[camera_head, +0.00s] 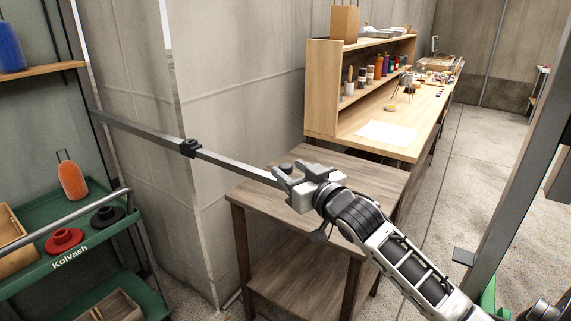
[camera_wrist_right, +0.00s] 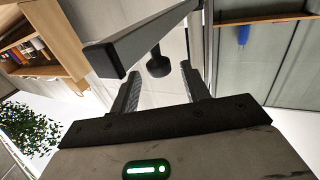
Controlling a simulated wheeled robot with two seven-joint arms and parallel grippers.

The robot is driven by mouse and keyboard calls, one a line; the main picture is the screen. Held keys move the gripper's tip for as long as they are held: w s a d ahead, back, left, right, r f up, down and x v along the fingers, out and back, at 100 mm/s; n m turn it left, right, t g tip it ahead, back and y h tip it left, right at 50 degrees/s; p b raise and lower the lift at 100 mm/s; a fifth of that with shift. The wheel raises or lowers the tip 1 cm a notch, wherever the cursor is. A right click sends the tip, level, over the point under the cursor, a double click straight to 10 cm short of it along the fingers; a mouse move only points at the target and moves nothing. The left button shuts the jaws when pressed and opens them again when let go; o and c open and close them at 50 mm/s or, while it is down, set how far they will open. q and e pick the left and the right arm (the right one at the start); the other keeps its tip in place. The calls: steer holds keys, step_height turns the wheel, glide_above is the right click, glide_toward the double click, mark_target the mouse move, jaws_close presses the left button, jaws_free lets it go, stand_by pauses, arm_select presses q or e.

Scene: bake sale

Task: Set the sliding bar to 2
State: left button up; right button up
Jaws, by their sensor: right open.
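The sliding bar (camera_head: 235,164) is a long, flat grey bar that runs from the wall at the left toward the middle of the head view. A black collar (camera_head: 190,148) sits around it partway along. A dark knob (camera_head: 286,168) shows near its right end. My right gripper (camera_head: 281,180) is open at that end. In the right wrist view, the bar (camera_wrist_right: 135,45) crosses just beyond my open fingers (camera_wrist_right: 160,88), and the dark knob (camera_wrist_right: 158,66) lies between the fingertips. I cannot tell whether they touch it. No number markings are readable. My left gripper is not in view.
A wooden side table (camera_head: 330,172) stands below my right gripper. A wooden workbench (camera_head: 425,115) with a shelf of bottles is behind it. A green cart (camera_head: 90,225) with an orange bottle (camera_head: 71,180) stands at the left.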

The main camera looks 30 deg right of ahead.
steer(key=shift+w, duration=1.4)
